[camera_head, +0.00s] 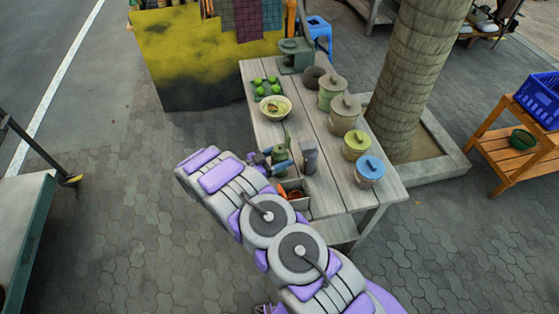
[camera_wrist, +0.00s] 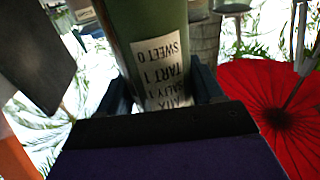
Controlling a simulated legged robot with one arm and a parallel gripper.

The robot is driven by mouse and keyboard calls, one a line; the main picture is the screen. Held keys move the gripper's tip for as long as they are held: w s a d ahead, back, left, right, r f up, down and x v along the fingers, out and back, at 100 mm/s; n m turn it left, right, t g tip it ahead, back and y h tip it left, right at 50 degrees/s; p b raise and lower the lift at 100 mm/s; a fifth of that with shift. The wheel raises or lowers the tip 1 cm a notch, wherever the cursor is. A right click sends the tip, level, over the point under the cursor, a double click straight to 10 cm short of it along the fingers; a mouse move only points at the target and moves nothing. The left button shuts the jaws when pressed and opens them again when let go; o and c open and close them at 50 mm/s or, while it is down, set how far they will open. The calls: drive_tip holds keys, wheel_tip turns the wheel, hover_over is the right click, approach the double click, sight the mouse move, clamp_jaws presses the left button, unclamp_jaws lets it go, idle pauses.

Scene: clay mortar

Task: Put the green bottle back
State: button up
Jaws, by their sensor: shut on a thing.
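The green bottle (camera_wrist: 155,25) stands out in the wrist view with a white label reading "SWEET 0" and "TART 1". My gripper (camera_wrist: 164,88) is shut on it, with one dark blue finger on each side. In the head view, my gripper (camera_head: 270,158) is over the near left part of the wooden table (camera_head: 316,150), and the green bottle (camera_head: 287,136) shows narrowly beside it. The bottle's base is hidden by my gripper, so I cannot tell whether it touches the table.
A grey container (camera_head: 309,158) stands close right of my gripper. A box of orange-red items (camera_head: 295,193) is at the near edge. A bowl (camera_head: 276,107), limes (camera_head: 268,86) and several lidded pots (camera_head: 344,112) occupy the table. A tree trunk (camera_head: 410,85) stands right.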

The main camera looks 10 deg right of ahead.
drive_tip(key=shift+d+f, duration=0.2)
drive_tip(key=shift+f, duration=0.5)
drive_tip(key=shift+r, duration=0.1)
drive_tip(key=o, duration=1.1)
